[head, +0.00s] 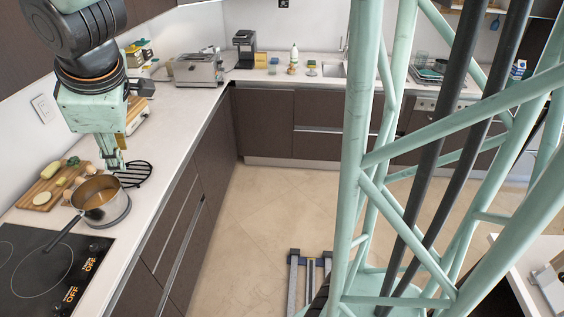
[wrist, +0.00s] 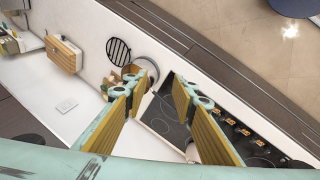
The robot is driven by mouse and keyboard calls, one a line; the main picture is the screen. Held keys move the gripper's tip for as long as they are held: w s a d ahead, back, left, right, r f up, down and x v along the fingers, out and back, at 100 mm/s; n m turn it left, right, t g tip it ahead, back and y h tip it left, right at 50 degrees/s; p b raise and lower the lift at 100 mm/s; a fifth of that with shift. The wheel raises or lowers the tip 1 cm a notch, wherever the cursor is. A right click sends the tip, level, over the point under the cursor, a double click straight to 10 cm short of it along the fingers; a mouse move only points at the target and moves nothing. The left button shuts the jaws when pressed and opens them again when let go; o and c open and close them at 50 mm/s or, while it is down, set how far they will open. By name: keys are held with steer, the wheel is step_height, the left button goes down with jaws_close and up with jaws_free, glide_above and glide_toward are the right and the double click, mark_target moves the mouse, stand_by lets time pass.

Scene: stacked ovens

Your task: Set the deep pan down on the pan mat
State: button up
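The deep pan (head: 119,207) is a steel saucepan with a long dark handle and brownish contents. In the wrist view the pan (wrist: 133,70) is partly hidden behind one finger. The pan mat (head: 138,172), a round black wire rack, lies bare on the counter just behind the pan; it also shows in the wrist view (wrist: 117,48). My gripper (head: 115,164) is above the counter near the pan's far side. In the wrist view its padded fingers (wrist: 160,88) are apart with nothing between them.
A black cooktop (head: 35,265) is in front of the pan. A wooden cutting board (head: 45,189) with vegetables lies to its left by the wall. A toaster (head: 198,70) stands farther back. The counter beyond the mat has free room.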

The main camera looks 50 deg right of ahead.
steer(key=s+d+r+m, duration=0.1)
steer(key=s+r+m, duration=0.1)
steer(key=s, duration=0.8)
steer(key=s+d+r+m+g, duration=0.1)
steer(key=s+m, duration=0.4)
steer(key=s, duration=0.6)
steer(key=s+d+r+m, duration=0.2)
steer(key=s+r+m, duration=0.2)
steer(key=s, duration=0.7)
steer(key=shift+d+r+g, duration=0.2)
steer(key=shift+d+g, duration=0.1)
steer(key=shift+f, duration=0.1)
step_height(320, 180, down, 12)
steer(key=b, duration=1.2)
